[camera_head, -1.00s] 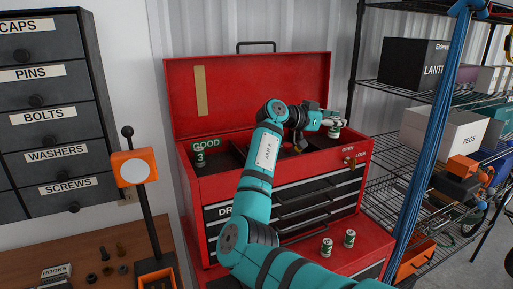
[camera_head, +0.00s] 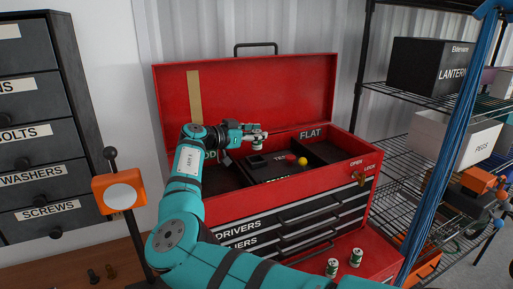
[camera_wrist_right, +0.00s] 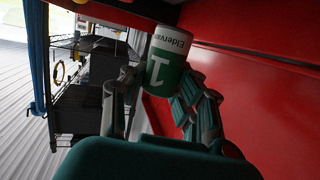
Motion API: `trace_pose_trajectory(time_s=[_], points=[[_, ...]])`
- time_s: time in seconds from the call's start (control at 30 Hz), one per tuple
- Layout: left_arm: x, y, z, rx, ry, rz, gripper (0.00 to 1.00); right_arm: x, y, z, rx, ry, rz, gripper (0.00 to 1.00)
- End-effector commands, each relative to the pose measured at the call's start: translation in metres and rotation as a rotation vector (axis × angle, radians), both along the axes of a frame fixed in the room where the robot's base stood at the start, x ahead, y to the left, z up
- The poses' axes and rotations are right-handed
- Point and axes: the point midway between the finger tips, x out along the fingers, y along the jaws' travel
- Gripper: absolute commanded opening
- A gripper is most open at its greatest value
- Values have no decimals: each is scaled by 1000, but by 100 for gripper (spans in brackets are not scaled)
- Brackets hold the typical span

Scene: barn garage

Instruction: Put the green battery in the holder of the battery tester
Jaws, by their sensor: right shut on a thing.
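A battery with a green and white label marked 1 (camera_wrist_right: 165,62) is between the fingers of my right gripper (camera_head: 258,135). The gripper is shut on it, and the battery hangs above the open top of the red toolbox. Below it is the battery tester (camera_head: 276,174), a black panel with a red knob and a yellow one. A small dark square part (camera_head: 256,160) lies at the panel's left, just under the battery; I cannot tell whether it is the holder. The battery is apart from the tester. My left gripper is not in view.
The FLAT compartment (camera_head: 323,150) is right of the tester; my arm mostly hides the GOOD one at left. Two more batteries (camera_head: 332,267) (camera_head: 355,257) stand on the lower red ledge. The raised lid (camera_head: 290,95) is behind. An orange-headed stand (camera_head: 119,192) is at left.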

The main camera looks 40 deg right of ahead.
Motion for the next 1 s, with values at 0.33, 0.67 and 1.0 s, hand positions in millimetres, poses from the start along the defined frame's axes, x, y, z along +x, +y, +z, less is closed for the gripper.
trace_pose_trajectory(time_s=[0.33,0.67,1.0], points=[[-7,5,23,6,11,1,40,0,-1,-39,0,4,0,0],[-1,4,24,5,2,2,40,0,-1,-52,-1,-1,0,0],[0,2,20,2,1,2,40,0,-1,-55,-1,0,-1,42]])
